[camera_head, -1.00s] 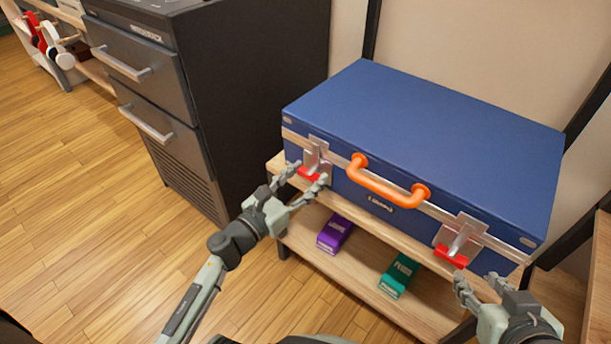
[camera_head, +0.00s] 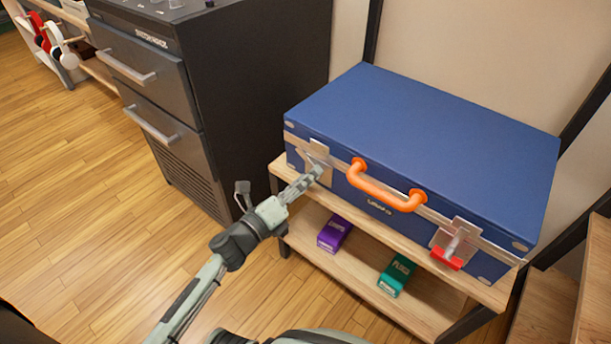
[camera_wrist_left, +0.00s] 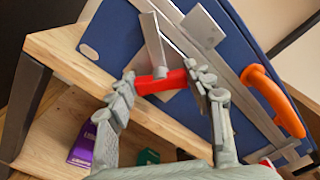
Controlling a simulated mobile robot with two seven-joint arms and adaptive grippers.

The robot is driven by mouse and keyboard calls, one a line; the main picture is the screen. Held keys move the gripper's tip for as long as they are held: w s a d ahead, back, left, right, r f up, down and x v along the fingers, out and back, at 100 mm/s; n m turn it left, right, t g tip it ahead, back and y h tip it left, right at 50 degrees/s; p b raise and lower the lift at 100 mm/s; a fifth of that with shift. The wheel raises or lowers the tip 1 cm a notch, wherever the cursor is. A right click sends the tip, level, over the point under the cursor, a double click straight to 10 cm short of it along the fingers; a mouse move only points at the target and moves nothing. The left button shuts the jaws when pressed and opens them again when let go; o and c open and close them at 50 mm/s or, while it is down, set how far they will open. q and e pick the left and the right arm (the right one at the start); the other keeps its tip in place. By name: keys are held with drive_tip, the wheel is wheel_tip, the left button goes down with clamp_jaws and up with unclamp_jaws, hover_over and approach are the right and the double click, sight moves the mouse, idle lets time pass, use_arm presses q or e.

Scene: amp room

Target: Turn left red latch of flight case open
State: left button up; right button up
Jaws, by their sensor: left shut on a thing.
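The blue flight case (camera_head: 430,120) lies flat on the wooden shelf, with an orange handle (camera_head: 385,187) on its front. The left red latch (camera_wrist_left: 160,82) shows in the left wrist view, joined to a metal lever (camera_wrist_left: 153,45). My left gripper (camera_wrist_left: 167,80) is shut on this latch, with one finger at each end. In the head view the left gripper (camera_head: 316,172) is at the case's front left, and its fingers hide the latch's red part. The right red latch (camera_head: 446,259) hangs at the case's front right. My right gripper is out of view.
A purple box (camera_head: 334,233) and a green box (camera_head: 397,275) stand on the lower shelf (camera_head: 350,290). A dark cabinet (camera_head: 255,90) with drawers stands close to the left of the case. The wooden floor at the left is open.

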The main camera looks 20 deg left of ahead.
use_arm(q)
drive_tip(key=shift+f+n+p, duration=0.2)
drive_tip(key=shift+n+p, duration=1)
drive_tip(key=shift+n, duration=2.3)
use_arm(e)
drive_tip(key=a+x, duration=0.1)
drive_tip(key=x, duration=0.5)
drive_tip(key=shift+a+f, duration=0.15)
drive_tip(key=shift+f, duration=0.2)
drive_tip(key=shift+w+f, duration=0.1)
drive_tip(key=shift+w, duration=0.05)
use_arm(q)
drive_tip(key=o, duration=1.1)
drive_tip(key=shift+o, duration=0.2)
